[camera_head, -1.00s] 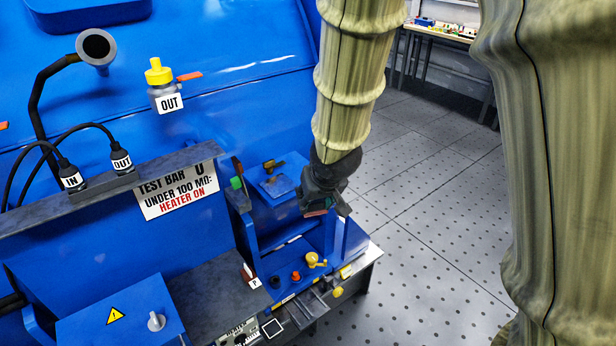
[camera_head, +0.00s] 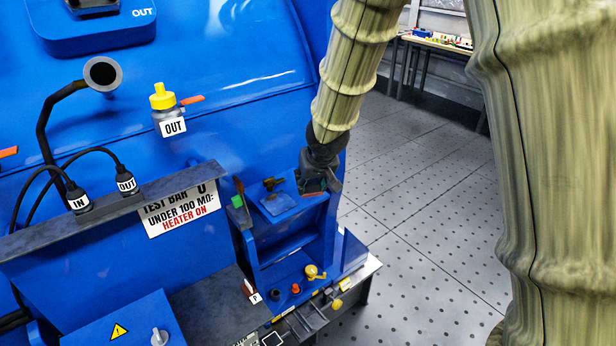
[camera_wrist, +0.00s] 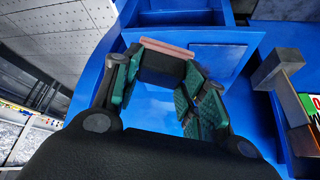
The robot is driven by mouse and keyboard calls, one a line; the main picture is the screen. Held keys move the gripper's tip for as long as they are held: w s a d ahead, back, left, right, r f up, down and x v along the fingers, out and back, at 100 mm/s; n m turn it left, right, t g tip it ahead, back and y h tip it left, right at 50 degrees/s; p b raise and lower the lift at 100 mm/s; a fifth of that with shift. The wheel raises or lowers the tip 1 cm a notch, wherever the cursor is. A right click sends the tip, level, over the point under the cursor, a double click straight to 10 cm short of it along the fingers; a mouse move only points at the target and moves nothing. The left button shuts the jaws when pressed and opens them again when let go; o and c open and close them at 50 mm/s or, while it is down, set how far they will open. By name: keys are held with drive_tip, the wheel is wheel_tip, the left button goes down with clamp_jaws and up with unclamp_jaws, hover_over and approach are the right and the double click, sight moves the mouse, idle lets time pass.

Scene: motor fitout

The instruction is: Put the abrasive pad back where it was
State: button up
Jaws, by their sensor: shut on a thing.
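My gripper (camera_head: 318,183) is shut on the abrasive pad, a dark block with a pinkish-red edge. The pad (camera_wrist: 166,47) sits between the green-faced fingers in the wrist view (camera_wrist: 160,75). In the head view only a thin reddish edge of the pad (camera_head: 312,193) shows below the fingers. My gripper is at the right of the blue stand's upper shelf (camera_head: 280,205), close to it; I cannot tell whether the pad touches anything. Part of the pad is hidden by the fingers.
The stand's lower tray holds a yellow part (camera_head: 315,272), an orange part (camera_head: 295,288) and a black part (camera_head: 274,295). Perforated floor (camera_head: 420,220) lies open at the right.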

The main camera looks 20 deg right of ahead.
sight(314, 185)
drive_tip(key=shift+w+d+f+p, duration=0.15)
drive_tip(key=shift+w+p, duration=0.4)
drive_tip(key=shift+w, duration=0.85)
drive_tip(key=shift+w+d+f+p, duration=0.15)
drive_tip(key=shift+w+p, duration=0.35)
drive_tip(key=shift+w, duration=0.85)
drive_tip(key=shift+f, duration=1.7)
drive_tip(key=shift+f, duration=0.15)
drive_tip(key=o, duration=1)
drive_tip(key=shift+r+p, duration=0.25)
drive_tip(key=shift+p, duration=0.05)
drive_tip(key=shift+b+v, duration=0.85)
drive_tip(key=shift+v, duration=5.05)
